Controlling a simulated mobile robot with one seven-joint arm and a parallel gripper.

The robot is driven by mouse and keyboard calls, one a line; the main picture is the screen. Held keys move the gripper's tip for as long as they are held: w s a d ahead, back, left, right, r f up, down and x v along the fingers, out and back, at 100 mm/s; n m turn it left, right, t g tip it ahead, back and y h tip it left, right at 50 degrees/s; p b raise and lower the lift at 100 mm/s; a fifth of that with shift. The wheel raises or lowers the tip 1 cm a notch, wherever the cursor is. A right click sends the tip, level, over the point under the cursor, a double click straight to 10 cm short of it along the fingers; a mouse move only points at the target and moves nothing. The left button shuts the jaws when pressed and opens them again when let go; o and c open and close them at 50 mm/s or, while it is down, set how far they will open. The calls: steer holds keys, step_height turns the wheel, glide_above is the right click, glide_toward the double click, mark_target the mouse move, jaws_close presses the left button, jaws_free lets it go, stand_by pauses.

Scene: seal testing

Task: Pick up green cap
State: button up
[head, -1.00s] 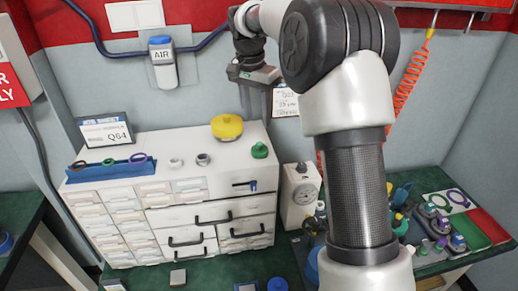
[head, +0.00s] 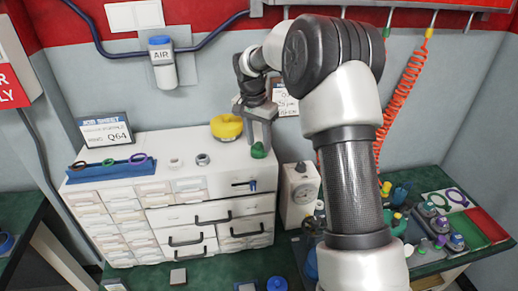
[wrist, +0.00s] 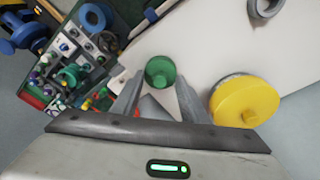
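The green cap (head: 258,151) stands on the white cabinet top near its right edge. In the wrist view the green cap (wrist: 160,71) is ahead of the two fingertips, near the middle between them. My gripper (head: 261,135) is above the cap, pointing down, and partly covers its upper part in the head view. In the wrist view my gripper's fingers (wrist: 155,90) are spread apart with a gap, and nothing is held between them. I cannot tell how close the tips are to the cap.
A yellow round cap (head: 226,126) stands close beside my gripper on the cabinet top (head: 180,145). Two small grey-white rings (head: 203,159) and a blue rack with rings (head: 110,169) lie further left. A gauge device (head: 300,190) stands right of the cabinet.

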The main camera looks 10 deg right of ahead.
steer(key=shift+c, duration=0.4)
jaws_close()
steer(key=shift+r, duration=0.1)
